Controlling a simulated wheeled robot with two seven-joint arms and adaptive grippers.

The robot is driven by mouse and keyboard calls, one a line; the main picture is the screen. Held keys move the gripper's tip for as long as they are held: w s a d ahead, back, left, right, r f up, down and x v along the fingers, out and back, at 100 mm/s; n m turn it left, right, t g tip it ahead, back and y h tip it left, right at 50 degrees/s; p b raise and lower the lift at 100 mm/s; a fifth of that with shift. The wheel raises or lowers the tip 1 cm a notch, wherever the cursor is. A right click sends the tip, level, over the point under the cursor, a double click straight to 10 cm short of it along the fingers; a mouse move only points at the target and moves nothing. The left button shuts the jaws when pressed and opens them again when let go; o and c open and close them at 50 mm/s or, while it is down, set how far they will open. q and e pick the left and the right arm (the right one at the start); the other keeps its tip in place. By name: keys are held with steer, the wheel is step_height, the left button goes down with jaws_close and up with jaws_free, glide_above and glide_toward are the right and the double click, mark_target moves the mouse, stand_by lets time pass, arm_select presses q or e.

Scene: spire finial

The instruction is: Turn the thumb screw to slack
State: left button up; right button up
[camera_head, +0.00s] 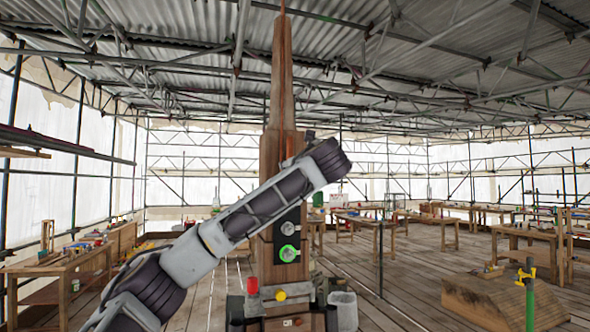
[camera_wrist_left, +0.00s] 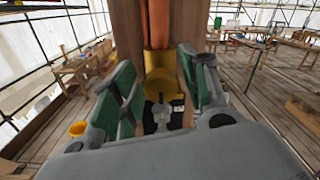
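The wooden spire (camera_head: 285,90) stands upright in the middle of the head view, with a copper-coloured strip up its face. My left arm crosses in front of it and hides part of its middle. In the left wrist view my left gripper (camera_wrist_left: 160,85) is open, its green-padded fingers standing apart on either side of a yellow fitting (camera_wrist_left: 160,86) below the orange strip (camera_wrist_left: 160,25). My right gripper is not in view.
On the spire's lower part are dark plates with a grey knob (camera_head: 288,228) and a green-ringed knob (camera_head: 289,253). Below are a red knob (camera_head: 252,285) and a yellow knob (camera_head: 280,295). Workbenches (camera_head: 65,270) stand left and right.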

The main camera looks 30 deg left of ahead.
arm_select(q)
steer(key=c, duration=0.7)
steer(key=shift+c, duration=0.2)
